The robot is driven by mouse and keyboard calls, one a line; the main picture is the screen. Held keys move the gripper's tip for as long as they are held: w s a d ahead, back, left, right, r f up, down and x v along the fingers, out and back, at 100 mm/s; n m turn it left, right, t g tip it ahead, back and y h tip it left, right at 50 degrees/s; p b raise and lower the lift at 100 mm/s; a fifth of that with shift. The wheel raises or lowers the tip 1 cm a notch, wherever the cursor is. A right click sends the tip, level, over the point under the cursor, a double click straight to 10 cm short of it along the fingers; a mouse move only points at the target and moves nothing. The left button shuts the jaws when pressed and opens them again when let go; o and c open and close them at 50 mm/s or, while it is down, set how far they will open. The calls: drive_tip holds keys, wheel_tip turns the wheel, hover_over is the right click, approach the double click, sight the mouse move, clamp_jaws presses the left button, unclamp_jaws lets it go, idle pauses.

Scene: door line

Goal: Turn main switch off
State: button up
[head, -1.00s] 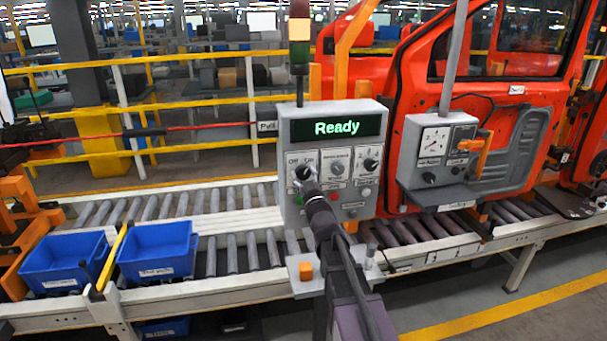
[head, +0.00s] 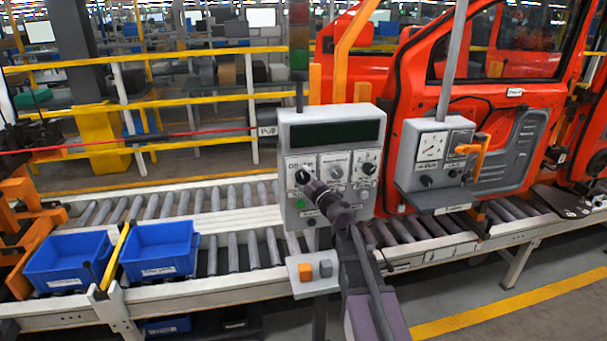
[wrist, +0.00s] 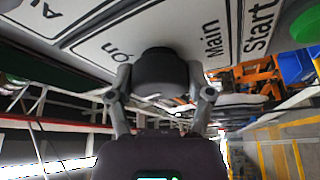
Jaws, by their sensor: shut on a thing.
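The main switch (head: 302,177) is a black round knob at the left of the grey control box (head: 330,111). In the wrist view the knob (wrist: 160,72) sits beside labels reading "Main" and "On". My gripper (wrist: 163,88) is shut on this knob, one finger on each side; the knob's pointer mark is not clear to me. In the head view my gripper (head: 311,187) reaches it from the lower right. The display (head: 335,134) is dark and blank. The signal tower (head: 299,40) above is unlit.
Two more knobs (head: 336,170) (head: 369,168) sit right of the main switch. A green button (head: 301,203) is below it. A small box with an orange button (head: 305,270) stands in front. A red door (head: 520,120) and gauge panel (head: 436,150) are at right.

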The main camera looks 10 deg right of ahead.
drive_tip(key=n+g+p, duration=0.1)
drive_tip(key=n, duration=0.1)
drive_tip(key=n+p, duration=0.1)
drive_tip(key=n, duration=0.1)
drive_tip(key=shift+d+r+n+g+p, duration=0.1)
drive_tip(key=shift+n+g+p, duration=0.2)
drive_tip(key=shift+n+g, duration=0.1)
drive_tip(key=o, duration=1.1)
drive_tip(key=v, duration=1.2)
drive_tip(key=shift+s, duration=0.1)
